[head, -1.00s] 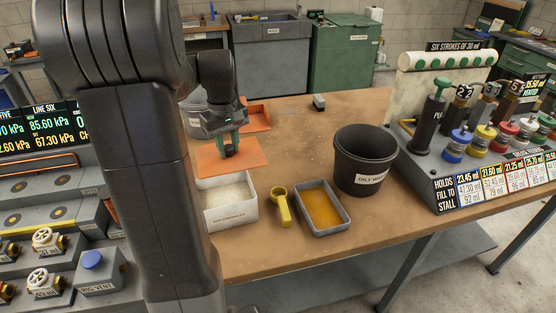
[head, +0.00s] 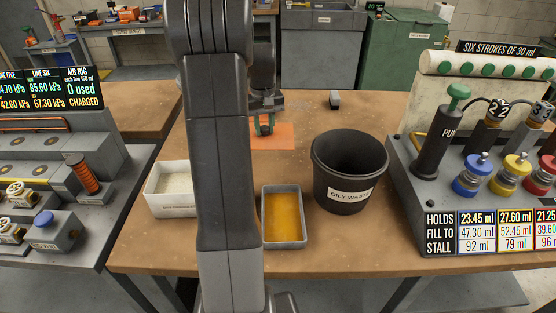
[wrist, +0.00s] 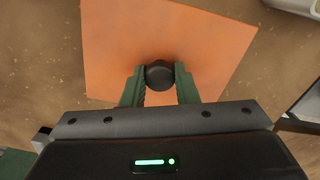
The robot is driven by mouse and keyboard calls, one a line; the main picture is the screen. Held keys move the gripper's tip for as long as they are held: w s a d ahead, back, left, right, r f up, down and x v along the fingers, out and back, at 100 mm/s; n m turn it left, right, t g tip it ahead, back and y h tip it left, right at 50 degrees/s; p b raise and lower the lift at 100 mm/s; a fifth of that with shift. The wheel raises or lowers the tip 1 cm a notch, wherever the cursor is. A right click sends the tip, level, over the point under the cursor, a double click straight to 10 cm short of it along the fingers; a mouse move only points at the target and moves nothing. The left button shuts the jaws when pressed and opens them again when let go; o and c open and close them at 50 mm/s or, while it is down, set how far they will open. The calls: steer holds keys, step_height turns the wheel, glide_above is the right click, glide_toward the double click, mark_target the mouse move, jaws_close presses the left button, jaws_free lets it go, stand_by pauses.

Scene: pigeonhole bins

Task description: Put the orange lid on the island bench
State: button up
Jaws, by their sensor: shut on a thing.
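The orange lid (head: 284,138) is a flat orange square with a dark round knob, seen in the head view over the brown bench top. In the wrist view the lid (wrist: 205,50) fills the upper middle. My gripper (wrist: 159,76) has its two green fingers shut on the lid's dark knob. In the head view my gripper (head: 264,127) is partly behind my own arm, which also hides part of the lid. I cannot tell whether the lid touches the bench top or hangs just above it.
A black oily waste bin (head: 348,172) stands to the right of a grey tray of amber liquid (head: 284,217). An open white box (head: 171,190) stands at left. A small grey block (head: 335,99) lies farther back. Pump and valve rigs flank the brown bench (head: 330,246).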

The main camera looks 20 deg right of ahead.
step_height(320, 180, down, 10)
steer(key=shift+r, duration=0.25)
steer(key=shift+f, duration=0.15)
steer(key=o, duration=1)
steer(key=shift+c, duration=0.2)
step_height(320, 180, up, 12)
steer(key=shift+a+r, duration=0.1)
steer(key=shift+r, duration=0.05)
